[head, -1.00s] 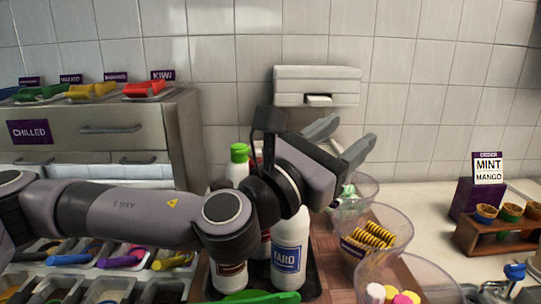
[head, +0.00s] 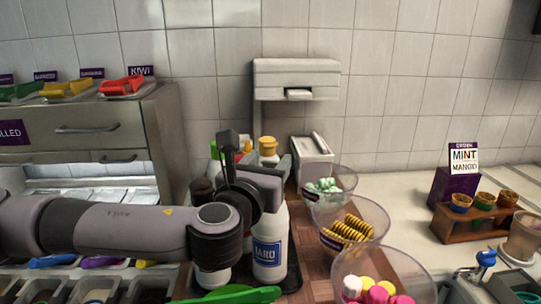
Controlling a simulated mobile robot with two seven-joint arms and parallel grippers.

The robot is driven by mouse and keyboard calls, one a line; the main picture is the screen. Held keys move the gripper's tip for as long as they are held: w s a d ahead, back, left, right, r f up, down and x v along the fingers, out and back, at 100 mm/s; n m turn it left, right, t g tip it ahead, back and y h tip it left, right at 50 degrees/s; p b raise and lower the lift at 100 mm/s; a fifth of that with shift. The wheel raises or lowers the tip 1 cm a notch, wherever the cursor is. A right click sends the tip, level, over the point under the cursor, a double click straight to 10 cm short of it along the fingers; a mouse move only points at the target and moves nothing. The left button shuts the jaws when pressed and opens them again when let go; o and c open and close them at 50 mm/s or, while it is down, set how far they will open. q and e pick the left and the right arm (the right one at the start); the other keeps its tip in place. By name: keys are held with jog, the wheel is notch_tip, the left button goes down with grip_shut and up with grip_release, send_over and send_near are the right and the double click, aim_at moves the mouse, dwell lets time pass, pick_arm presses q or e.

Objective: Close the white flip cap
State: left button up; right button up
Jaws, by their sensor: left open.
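My left gripper (head: 281,170) is over the dark bottle tray, its fingers pointing away from me and partly hidden behind its own body. It is open, and I see nothing held in it. The white TARO bottle (head: 269,254) stands upright on the tray below it, its top hidden by my gripper. A green-capped bottle (head: 215,150) and a yellow-capped bottle (head: 268,147) stand behind my gripper. Another white bottle (head: 212,278) is mostly hidden by my arm. I cannot make out the white flip cap. My right gripper is not in view.
Clear bowls with mint-coloured pieces (head: 330,185), striped cookies (head: 347,230) and macarons (head: 378,291) stand right of the tray. A white device (head: 311,150) stands behind them. A green handle (head: 238,294) lies in front. A wooden cup rack (head: 474,221) stands at right.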

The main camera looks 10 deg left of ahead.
pick_arm(q)
jog(key=shift+w+d, duration=0.2)
jog(key=shift+w, duration=0.75)
jog(key=c, duration=0.8)
jog(key=shift+s+f+b, duration=0.1)
jog(key=shift+f+b, duration=0.15)
jog(key=shift+b, duration=0.35)
jog(key=shift+c, duration=0.2)
jog(key=t+b, duration=0.1)
jog(key=b, duration=0.3)
jog(key=s+f+t+b, duration=0.1)
jog(key=t+b, duration=0.1)
jog(key=b, duration=0.1)
jog(key=t+b, duration=0.1)
jog(key=b, duration=0.3)
jog(key=shift+s+a+f+h+b, duration=0.2)
jog(key=shift+s+f+h+b, duration=0.1)
jog(key=shift+h, duration=0.1)
jog(key=t+b, duration=0.1)
jog(key=b, duration=0.2)
jog(key=shift+s+f+t+b, duration=0.1)
jog(key=shift+s+t+b, duration=0.15)
jog(key=shift+t+b, duration=0.15)
jog(key=shift+s+t+b, duration=0.1)
jog(key=shift+t+b, duration=0.2)
jog(key=shift+b, duration=0.45)
jog(key=shift+t+h+b, duration=0.3)
jog(key=shift+b, duration=0.35)
